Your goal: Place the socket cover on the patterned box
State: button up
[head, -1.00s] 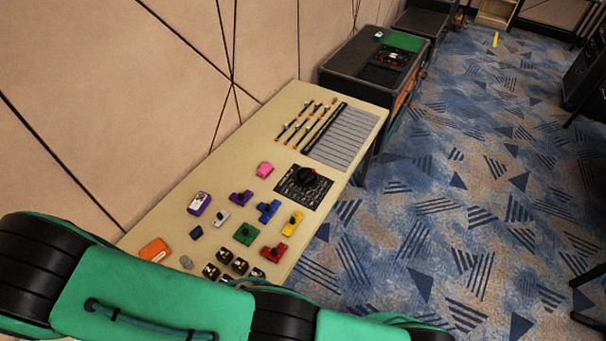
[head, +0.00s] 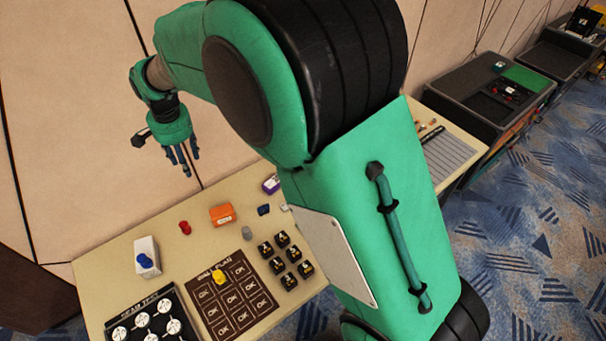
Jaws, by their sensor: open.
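I cannot tell which object is the socket cover or which is the patterned box. Candidate boxes on the table are an orange box with a white label (head: 222,214), a purple box with a white label (head: 271,185) partly behind my arm, and a white box (head: 146,257) with a blue piece (head: 144,261) on it. A small red piece (head: 184,227) lies left of the orange box. My gripper (head: 184,164) is open and empty, in the air in front of the wall, fingers pointing down, apart from the table.
The table (head: 100,267) also holds a brown grid board (head: 247,318) with a yellow piece (head: 218,276), a black board with white circles (head: 152,322) and several black cubes (head: 289,282). A dark cabinet (head: 478,93) stands beyond.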

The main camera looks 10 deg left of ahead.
jog(key=w+d+r+t, duration=0.1)
jog(key=w+d+r, duration=0.1)
jog(key=d+r, duration=0.6)
jog(key=w+d+r, duration=0.2)
jog(key=d+r, duration=0.2)
jog(key=d, duration=0.8)
jog(key=s+d+r+t, duration=0.15)
jog(key=d+r, duration=0.25)
jog(key=d, duration=0.5)
jog(key=s+d+r, duration=0.3)
jog(key=d, duration=0.6)
jog(key=s+d+r, duration=0.1)
jog(key=s+d, duration=0.3)
jog(key=d, duration=0.3)
jog(key=s+d+r, duration=0.2)
jog(key=s+d, duration=0.2)
jog(key=d, duration=0.3)
jog(key=s+d+f+t+h, duration=0.1)
jog(key=s+d+f+t, duration=0.1)
jog(key=s+d, duration=0.9)
jog(key=shift+s+f, duration=0.85)
jog(key=shift+s, duration=0.3)
jog(key=shift+d, duration=0.1)
notch_tip(320, 180, down, 12)
jog(key=b, duration=1.2)
